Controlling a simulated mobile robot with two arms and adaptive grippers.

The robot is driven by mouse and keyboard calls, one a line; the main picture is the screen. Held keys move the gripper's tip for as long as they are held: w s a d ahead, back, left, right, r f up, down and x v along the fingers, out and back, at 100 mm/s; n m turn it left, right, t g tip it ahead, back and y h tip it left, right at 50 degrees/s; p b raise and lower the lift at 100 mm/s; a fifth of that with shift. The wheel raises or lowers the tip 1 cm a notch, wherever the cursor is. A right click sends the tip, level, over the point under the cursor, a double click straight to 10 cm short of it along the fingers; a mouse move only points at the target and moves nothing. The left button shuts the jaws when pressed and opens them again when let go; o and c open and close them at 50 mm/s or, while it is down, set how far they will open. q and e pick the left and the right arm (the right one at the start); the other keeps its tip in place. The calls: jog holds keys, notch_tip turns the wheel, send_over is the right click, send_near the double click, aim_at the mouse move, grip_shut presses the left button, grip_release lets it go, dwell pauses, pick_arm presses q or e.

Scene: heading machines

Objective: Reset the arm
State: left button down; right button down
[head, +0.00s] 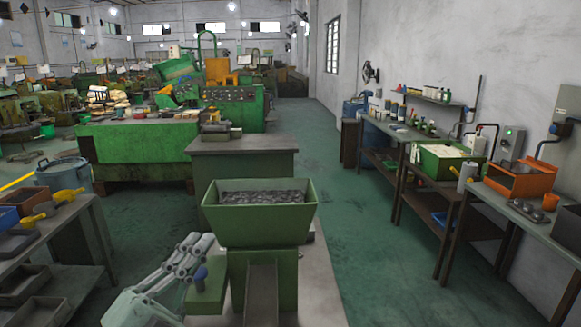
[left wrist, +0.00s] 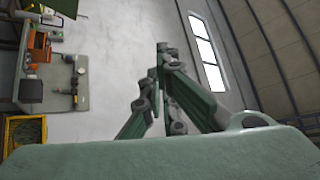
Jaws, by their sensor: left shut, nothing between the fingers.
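My left gripper (head: 200,242) reaches in from the bottom left in the head view. It is in the air, left of a green hopper (head: 260,228) and apart from it as far as I can tell. Its grey linked fingers lie close together, shut and empty. In the left wrist view, the fingertips of my left gripper (left wrist: 163,48) meet in front of a pale wall and a window. My right gripper is in neither view.
The hopper, filled with small dark parts (head: 262,197), stands on a machine close in front. A bench with trays (head: 50,235) is at left; a workbench (head: 405,133) lines the right wall.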

pick_arm(q)
jog(key=s+a+f+n+g+y, duration=0.1)
jog(key=a+f+n+g+y, duration=0.1)
jog(key=a+f+n+y, duration=0.4)
jog(key=a+f+n+g+y, duration=0.1)
jog(key=a+f+n+y, duration=0.1)
jog(key=f+n+y, duration=0.45)
jog(key=s+a+f+n+g+y, duration=0.1)
jog(key=a+f+n+g+y, duration=0.25)
jog(key=f, duration=0.55)
jog(key=s+d+f+n+g+h, duration=0.1)
jog(key=s+d+f+g+h, duration=0.3)
jog(key=s+f, duration=0.6)
jog(key=s+d+f+g, duration=0.1)
jog(key=s+f+g, duration=0.5)
jog(key=s+f, duration=0.4)
jog(key=s+f+g+b, duration=0.2)
jog(key=s+f, duration=0.1)
jog(key=f, duration=2.5)
jog(key=s+a+f, duration=0.2)
jog(key=s+f, duration=1.5)
jog(key=shift+a+m+g+b, duration=0.3)
jog(key=shift+g+b, duration=0.15)
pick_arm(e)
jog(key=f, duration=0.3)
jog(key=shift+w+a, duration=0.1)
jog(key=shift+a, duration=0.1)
